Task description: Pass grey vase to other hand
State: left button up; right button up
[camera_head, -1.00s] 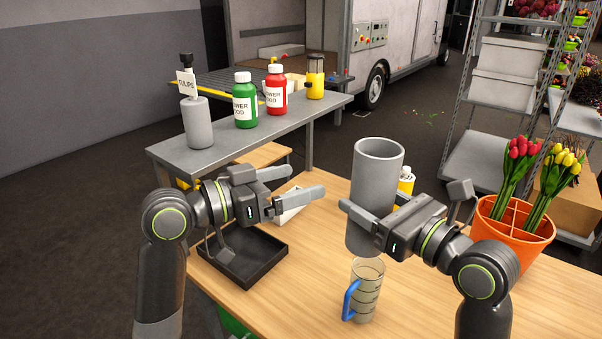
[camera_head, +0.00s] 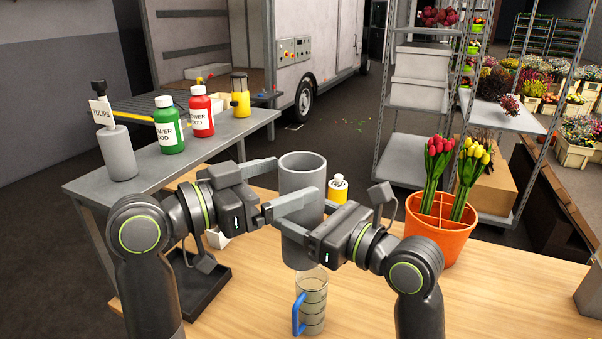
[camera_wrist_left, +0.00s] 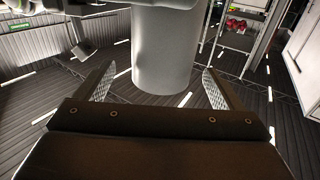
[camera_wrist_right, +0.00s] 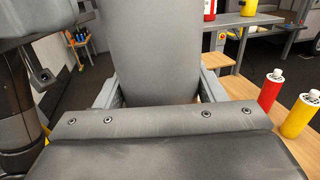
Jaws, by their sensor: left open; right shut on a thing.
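The grey vase (camera_head: 302,178) is a tall cylinder, held upright in the air above the table in the head view. My right gripper (camera_head: 290,216) is shut on it from the right. In the right wrist view the vase (camera_wrist_right: 155,60) stands between the fingers. My left gripper (camera_head: 272,186) is open at the vase's left side, with its fingers reaching towards the vase wall. In the left wrist view the vase (camera_wrist_left: 165,50) lies between and just beyond the two open fingertips. Whether a left finger touches it, I cannot tell.
A measuring jug (camera_head: 312,303) with a blue handle stands on the wooden table (camera_head: 480,300) below the vase. A black tray (camera_head: 207,300) is at left, a yellow bottle (camera_head: 337,190) behind. An orange pot (camera_head: 440,232) holds tulips at right. A grey bench (camera_head: 150,180) carries bottles.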

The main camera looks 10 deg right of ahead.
aim_at(302, 174)
pick_arm(q)
jog(key=shift+x, duration=2.05)
jog(key=c, duration=1)
jog(key=shift+c, duration=0.5)
pick_arm(e)
jog(key=o, duration=1.5)
jog(key=shift+c, duration=0.2)
jog(key=shift+f, duration=0.1)
pick_arm(q)
jog(key=shift+s, duration=0.15)
pick_arm(e)
jog(key=s+d+f, duration=0.5)
jog(key=f, duration=0.4)
jog(key=s+d+f, duration=0.5)
jog(key=d+f, duration=0.1)
jog(key=f, duration=0.2)
jog(key=shift+s+f, duration=0.35)
jog(key=shift+s, duration=0.05)
